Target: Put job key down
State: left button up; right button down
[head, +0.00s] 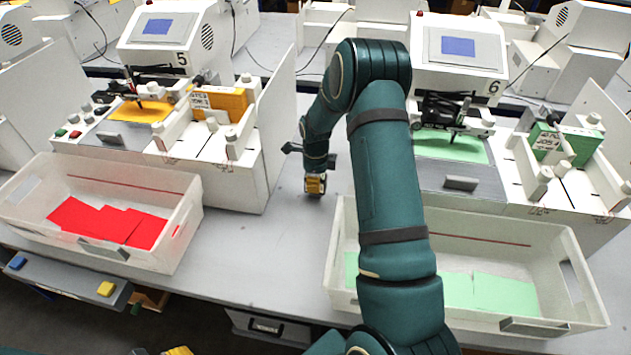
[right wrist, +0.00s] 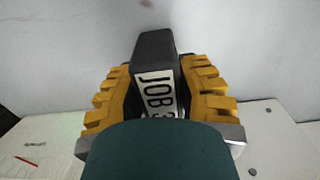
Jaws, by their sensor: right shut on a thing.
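The job key (right wrist: 158,68) is a dark block with a white label reading "JOB 3", the last character partly cut off by my own wrist. It sits between the yellow ridged fingers of my right gripper (right wrist: 155,95), which is shut on it. In the head view my right gripper (head: 315,184) is low over the bare grey table between the two plotter stations, and the key cannot be made out. Whether the key touches the table is not clear. A yellow finger part of my left gripper (head: 178,351) shows at the bottom edge; its opening is cut off.
Plotter 5 (head: 165,30) stands left and plotter 6 (head: 460,45) right, with a white upright panel (head: 277,95) left of the gripper. A bin with red sheets (head: 186,225) and a bin with green sheets (head: 590,290) stand in front. The table strip (head: 270,245) between them is clear.

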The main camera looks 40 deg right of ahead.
jog(key=shift+f, duration=0.15)
jog(key=c, duration=0.7)
grip_release()
jog(key=shift+c, duration=0.2)
jog(key=shift+r, duration=0.5)
notch_tip(320, 180, up, 12)
jog(key=shift+f+p, duration=0.25)
jog(key=shift+p, duration=0.6)
